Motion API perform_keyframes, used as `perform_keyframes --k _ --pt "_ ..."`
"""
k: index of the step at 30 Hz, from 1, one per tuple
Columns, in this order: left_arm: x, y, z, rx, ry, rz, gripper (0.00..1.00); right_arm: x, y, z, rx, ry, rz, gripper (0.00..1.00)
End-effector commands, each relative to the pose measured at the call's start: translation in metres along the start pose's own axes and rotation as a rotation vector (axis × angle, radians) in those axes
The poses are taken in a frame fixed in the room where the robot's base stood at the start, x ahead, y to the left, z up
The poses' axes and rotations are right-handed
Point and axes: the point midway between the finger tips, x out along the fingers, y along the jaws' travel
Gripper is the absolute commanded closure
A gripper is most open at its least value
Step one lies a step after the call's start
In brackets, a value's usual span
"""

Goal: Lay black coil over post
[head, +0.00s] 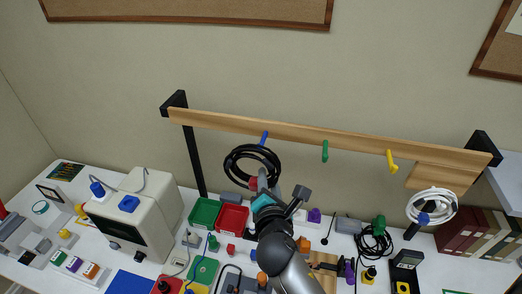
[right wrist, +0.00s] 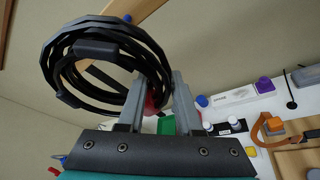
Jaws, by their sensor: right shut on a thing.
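The black coil (head: 229,165) is a thick looped ring with black clips. It is in my right gripper (head: 262,186), held in the air in front of the wooden rail (head: 290,131). In the right wrist view the coil (right wrist: 95,48) stands upright, its right side at the fingers (right wrist: 158,88). A blue post (head: 265,138) sticks out of the rail at the coil's upper edge; its tip (right wrist: 127,18) also shows above the coil in the wrist view. I cannot tell whether they touch. My left gripper is out of view.
A green post (head: 325,151) and a yellow post (head: 392,161) stand farther right on the rail. A white coil (head: 432,193) is at the right. The desk below is crowded with a beige monitor (head: 130,220), a green tray (head: 205,213) and a red tray (head: 233,218).

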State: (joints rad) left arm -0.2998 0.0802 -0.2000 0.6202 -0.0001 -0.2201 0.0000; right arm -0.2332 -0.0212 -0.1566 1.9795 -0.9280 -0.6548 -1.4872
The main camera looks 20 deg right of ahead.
Motion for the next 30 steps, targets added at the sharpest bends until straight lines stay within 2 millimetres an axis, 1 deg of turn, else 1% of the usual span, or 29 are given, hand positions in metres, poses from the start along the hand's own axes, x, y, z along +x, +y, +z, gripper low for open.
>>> perform_keyframes --k 30 --pt "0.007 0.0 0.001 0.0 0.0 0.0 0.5 -0.04 -0.004 -0.023 0.002 0.0 0.001 1.0"
